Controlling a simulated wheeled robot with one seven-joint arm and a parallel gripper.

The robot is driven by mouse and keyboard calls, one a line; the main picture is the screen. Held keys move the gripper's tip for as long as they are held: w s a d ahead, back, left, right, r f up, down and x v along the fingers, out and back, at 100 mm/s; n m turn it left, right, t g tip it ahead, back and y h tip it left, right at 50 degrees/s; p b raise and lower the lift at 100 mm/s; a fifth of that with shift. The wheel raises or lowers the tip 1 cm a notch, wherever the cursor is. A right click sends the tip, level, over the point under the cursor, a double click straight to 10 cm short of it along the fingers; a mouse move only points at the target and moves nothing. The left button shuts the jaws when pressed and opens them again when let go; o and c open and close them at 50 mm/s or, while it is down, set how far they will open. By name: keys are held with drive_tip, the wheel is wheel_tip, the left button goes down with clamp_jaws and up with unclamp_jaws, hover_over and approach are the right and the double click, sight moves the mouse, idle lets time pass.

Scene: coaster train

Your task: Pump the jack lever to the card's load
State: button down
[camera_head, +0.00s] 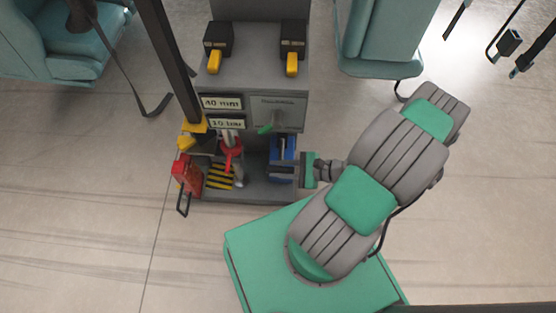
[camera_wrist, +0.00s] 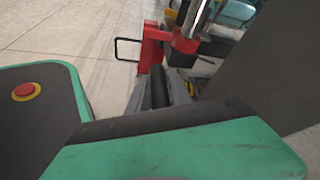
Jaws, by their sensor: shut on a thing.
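The red jack (camera_head: 186,174) stands at the left of the floor station, and red jack parts (camera_wrist: 152,50) show in the wrist view. A black-gripped lever (camera_wrist: 159,86) runs toward my gripper in the wrist view. My gripper (camera_head: 280,171) is at the station's lower right, in front of a blue part (camera_head: 283,147). It is shut on what appears to be the lever; its jaws hide the contact. A card (camera_head: 221,103) reads about "40 mm" and a lower card (camera_head: 227,123) about "20 bar"; the small print is hard to read.
Two black boxes with yellow handles (camera_head: 214,62) (camera_head: 292,64) sit on the station top. A dark post (camera_head: 168,60) rises at its left. Teal seats (camera_head: 385,35) stand behind; open floor lies left.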

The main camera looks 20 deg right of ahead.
drive_tip(key=shift+d+f, duration=0.1)
drive_tip(key=shift+f, duration=0.15)
drive_tip(key=c, duration=1.2)
unclamp_jaws()
drive_tip(key=shift+r, duration=0.1)
drive_tip(key=p+v, duration=0.2)
drive_tip(key=v, duration=0.5)
drive_tip(key=shift+s+d+r, duration=0.15)
drive_tip(key=shift+s+d, duration=0.05)
drive_tip(key=shift+s, duration=0.05)
